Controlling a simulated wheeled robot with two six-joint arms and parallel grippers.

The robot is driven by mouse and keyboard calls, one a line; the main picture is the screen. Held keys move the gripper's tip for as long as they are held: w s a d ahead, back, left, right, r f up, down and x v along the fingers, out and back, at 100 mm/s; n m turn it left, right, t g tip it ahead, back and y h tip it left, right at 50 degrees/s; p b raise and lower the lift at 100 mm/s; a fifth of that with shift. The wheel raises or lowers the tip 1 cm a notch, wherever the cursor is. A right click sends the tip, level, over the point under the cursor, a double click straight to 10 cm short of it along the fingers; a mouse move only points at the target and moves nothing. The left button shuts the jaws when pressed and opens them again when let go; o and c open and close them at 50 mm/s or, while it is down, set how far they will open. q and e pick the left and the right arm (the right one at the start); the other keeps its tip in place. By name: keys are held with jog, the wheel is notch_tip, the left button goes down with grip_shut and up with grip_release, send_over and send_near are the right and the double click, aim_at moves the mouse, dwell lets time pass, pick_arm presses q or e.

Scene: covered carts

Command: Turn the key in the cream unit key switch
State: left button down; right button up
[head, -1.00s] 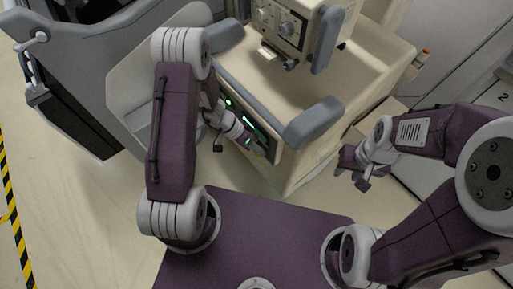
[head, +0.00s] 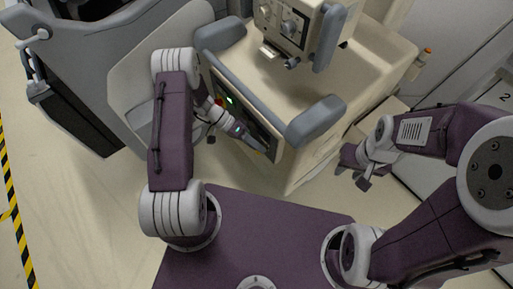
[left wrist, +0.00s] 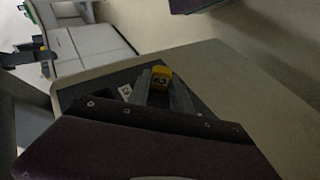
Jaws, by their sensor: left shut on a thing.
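The cream unit (head: 310,160) stands in front of me with a dark control panel (head: 228,90) on its near side. My left gripper (head: 260,151) is at the lower right end of this panel. In the left wrist view, a yellow key head (left wrist: 161,76) with a dark marking sits between the fingertips of my left gripper (left wrist: 163,84), which is shut on it. The key switch under it is hidden by the key and fingers. My right gripper (head: 350,158) hangs to the right of the unit, apart from it; its fingers are too unclear to judge.
Grey padded armrests (head: 315,120) flank the unit's top, and a cream box with knobs (head: 290,25) rises behind. A red button (head: 219,102) is beside my left wrist. A grey cart (head: 85,60) stands at left. Floor at lower left is clear.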

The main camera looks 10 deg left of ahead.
pick_arm(q)
jog(key=g+h+b, duration=0.1)
jog(key=h+b, duration=0.1)
jog(key=b, duration=0.2)
jog(key=shift+w+a+f+n, duration=0.1)
jog(key=shift+f+n, duration=0.05)
jog(key=shift+n, duration=0.25)
